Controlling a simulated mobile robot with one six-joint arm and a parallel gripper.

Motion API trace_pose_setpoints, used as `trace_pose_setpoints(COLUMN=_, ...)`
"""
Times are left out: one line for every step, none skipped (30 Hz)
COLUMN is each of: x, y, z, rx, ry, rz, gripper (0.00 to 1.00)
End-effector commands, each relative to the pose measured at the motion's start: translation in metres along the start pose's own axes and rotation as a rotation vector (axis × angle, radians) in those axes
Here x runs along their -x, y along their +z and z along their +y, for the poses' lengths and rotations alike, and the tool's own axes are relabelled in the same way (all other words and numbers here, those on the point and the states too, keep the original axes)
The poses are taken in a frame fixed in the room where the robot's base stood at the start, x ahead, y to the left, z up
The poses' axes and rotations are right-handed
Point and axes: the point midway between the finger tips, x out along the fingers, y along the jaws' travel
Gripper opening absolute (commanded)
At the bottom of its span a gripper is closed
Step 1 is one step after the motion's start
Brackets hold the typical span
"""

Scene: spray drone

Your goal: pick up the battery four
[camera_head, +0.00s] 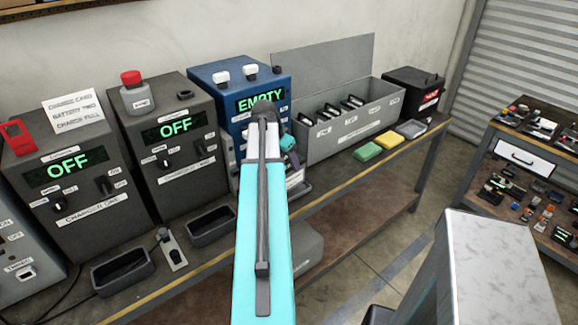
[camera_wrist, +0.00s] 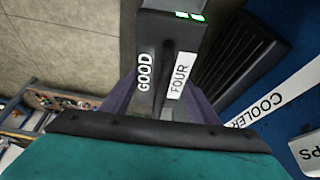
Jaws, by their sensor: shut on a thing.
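Battery four (camera_wrist: 172,62) is a dark block with the labels "GOOD" and "FOUR" and small green lights at its top end in the wrist view. My gripper (camera_wrist: 163,103) is shut on it, with a purple finger on each side. In the head view my gripper (camera_head: 289,150) is at the front of the blue machine, partly hidden behind my cyan arm. The battery cannot be clearly made out there. The blue machine (camera_head: 220,82) shows "EMPTY". A black finned part and a "COOLER" label are beside the battery in the wrist view.
Two dark chargers (camera_head: 170,132) reading "OFF" stand left on the bench, with black trays (camera_head: 122,270) before them. A grey open case (camera_head: 345,135) holds several dark batteries. Green and yellow blocks (camera_head: 390,140) lie before it. A tool shelf (camera_head: 520,158) is at right.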

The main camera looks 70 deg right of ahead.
Motion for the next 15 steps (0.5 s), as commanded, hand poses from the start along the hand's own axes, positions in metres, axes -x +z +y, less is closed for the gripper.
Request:
trace_pose_setpoints(x=0.002, y=0.004, z=0.007, rx=0.000, ry=0.001, rz=0.002, gripper=0.00)
trace_pose_setpoints(x=0.003, y=0.005, z=0.009, rx=0.000, ry=0.002, rz=0.001, gripper=0.00)
trace_pose_setpoints(x=0.004, y=0.007, z=0.012, rx=0.000, ry=0.002, rz=0.001, gripper=0.00)
trace_pose_setpoints(x=0.004, y=0.008, z=0.014, rx=0.000, ry=0.002, rz=0.001, gripper=0.00)
trace_pose_setpoints(x=0.005, y=0.010, z=0.017, rx=0.000, ry=0.002, rz=0.001, gripper=0.00)
trace_pose_setpoints(x=0.006, y=0.012, z=0.020, rx=0.000, ry=0.002, rz=0.001, gripper=0.00)
trace_pose_setpoints(x=0.007, y=0.013, z=0.022, rx=0.000, ry=0.002, rz=0.001, gripper=0.00)
trace_pose_setpoints(x=0.008, y=0.015, z=0.025, rx=0.000, ry=0.002, rz=0.001, gripper=0.00)
trace_pose_setpoints(x=0.009, y=0.017, z=0.029, rx=0.000, ry=0.001, rz=0.002, gripper=0.00)
trace_pose_setpoints(x=0.010, y=0.018, z=0.031, rx=0.000, ry=0.001, rz=0.002, gripper=0.00)
trace_pose_setpoints(x=0.011, y=0.020, z=0.034, rx=0.000, ry=0.001, rz=0.002, gripper=0.00)
trace_pose_setpoints(x=0.013, y=0.022, z=0.037, rx=0.000, ry=0.001, rz=0.002, gripper=0.00)
trace_pose_setpoints(x=0.014, y=0.023, z=0.040, rx=0.000, ry=0.001, rz=0.002, gripper=0.00)
trace_pose_setpoints(x=0.015, y=0.025, z=0.043, rx=-0.001, ry=0.001, rz=0.002, gripper=0.00)
trace_pose_setpoints(x=0.016, y=0.027, z=0.046, rx=-0.001, ry=0.001, rz=0.002, gripper=0.00)
